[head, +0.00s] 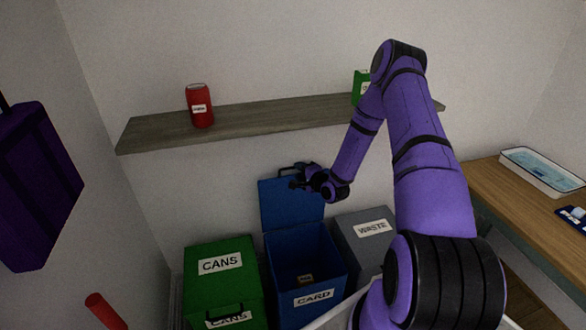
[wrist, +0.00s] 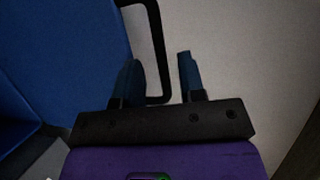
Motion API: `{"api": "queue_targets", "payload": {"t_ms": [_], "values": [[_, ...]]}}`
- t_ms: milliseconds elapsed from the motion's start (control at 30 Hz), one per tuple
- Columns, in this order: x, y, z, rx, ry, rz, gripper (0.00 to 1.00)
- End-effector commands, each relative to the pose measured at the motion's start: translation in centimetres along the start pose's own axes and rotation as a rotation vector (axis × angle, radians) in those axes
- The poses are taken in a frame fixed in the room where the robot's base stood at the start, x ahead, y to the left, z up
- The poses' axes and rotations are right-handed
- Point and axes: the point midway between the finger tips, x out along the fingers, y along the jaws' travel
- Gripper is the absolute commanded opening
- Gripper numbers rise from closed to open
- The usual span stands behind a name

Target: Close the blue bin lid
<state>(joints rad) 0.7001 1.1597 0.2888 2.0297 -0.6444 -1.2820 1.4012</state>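The blue bin (head: 318,292), labelled CARD, stands between the green and grey bins. Its blue lid (head: 281,213) is raised upright at the back, so the bin is open. The lid fills the left of the wrist view (wrist: 60,60). A black handle loop (wrist: 163,60) sticks out from the lid's edge. My gripper (head: 297,184) is at the upper right part of the lid, by the handle. In the wrist view my gripper (wrist: 160,62) has its fingers apart, with the handle bar showing between them. I cannot tell whether a finger touches it.
A green bin (head: 218,285) labelled CANS and a grey bin (head: 362,240) labelled WASTE stand on either side, lids down. Above is a wall shelf (head: 260,118) with a red can (head: 200,106) and a green box (head: 361,88).

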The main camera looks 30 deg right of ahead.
Motion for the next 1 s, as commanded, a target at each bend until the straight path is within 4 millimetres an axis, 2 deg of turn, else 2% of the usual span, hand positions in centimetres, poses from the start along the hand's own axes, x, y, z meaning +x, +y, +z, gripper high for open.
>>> {"api": "queue_targets", "payload": {"t_ms": [100, 300, 667, 800, 833, 1000], "values": [[1.8, 0.0, 0.1, -0.001, -0.002, -0.001, 0.37], [3.6, 0.0, 0.0, -0.001, 0.0, 0.0, 0.37], [4.0, 0.0, 0.0, 0.0, 0.0, 0.0, 0.37], [4.0, 0.0, 0.0, 0.0, 0.0, 0.0, 0.05], [4.0, 0.0, 0.0, 0.0, 0.0, 0.0, 0.0], [4.0, 0.0, 0.0, 0.0, 0.0, 0.0, 0.0]]}}
